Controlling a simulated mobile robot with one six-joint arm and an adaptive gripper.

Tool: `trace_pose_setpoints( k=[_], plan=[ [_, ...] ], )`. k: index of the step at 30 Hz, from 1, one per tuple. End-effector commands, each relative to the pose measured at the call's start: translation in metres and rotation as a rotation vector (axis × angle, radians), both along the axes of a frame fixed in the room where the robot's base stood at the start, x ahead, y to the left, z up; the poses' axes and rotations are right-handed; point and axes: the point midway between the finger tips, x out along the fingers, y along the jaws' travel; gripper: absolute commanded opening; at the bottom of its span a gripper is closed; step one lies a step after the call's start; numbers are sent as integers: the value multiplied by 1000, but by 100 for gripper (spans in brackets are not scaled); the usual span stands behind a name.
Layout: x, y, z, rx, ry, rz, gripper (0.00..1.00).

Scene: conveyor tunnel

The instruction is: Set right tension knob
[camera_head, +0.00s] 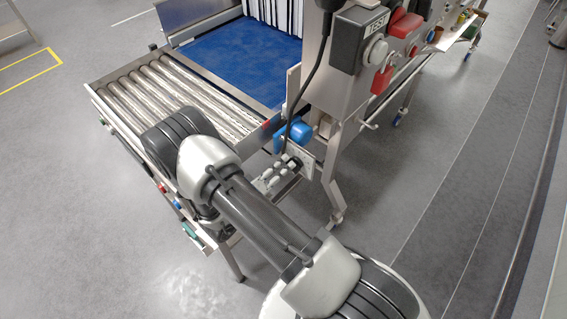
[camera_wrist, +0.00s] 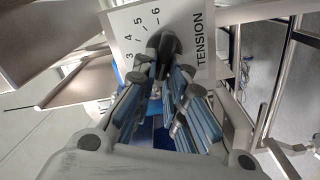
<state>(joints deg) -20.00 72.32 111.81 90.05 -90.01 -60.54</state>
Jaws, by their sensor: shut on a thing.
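In the wrist view, the dark knob (camera_wrist: 165,46) stands at the upper middle, in front of a white plate (camera_wrist: 199,66) printed TENSION. The numbers 3, 4, 5 and 6 show on the plate to the left of and above the knob. My gripper (camera_wrist: 166,72) has its blue-padded fingers on either side of the knob and is shut on it. The fingers and the knob hide part of the plate, and I cannot tell which number the knob points at. In the head view, my arm covers part of the conveyor's near side.
The roller conveyor (camera_head: 172,94) and blue belt (camera_head: 243,50) lie beyond my arm. A blue motor (camera_head: 294,134) sits at the frame's side. A control box (camera_head: 366,45) marked TEST with red parts stands at the upper right. Floor (camera_head: 90,220) is clear at left.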

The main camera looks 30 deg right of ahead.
Motion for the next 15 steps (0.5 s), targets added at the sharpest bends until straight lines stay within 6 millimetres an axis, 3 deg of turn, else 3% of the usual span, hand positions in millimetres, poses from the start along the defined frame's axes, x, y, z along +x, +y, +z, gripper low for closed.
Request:
trace_pose_setpoints(
  k=[15],
  plan=[
    [1, 1, -7, -126, 349, 0, 0]
  ],
)
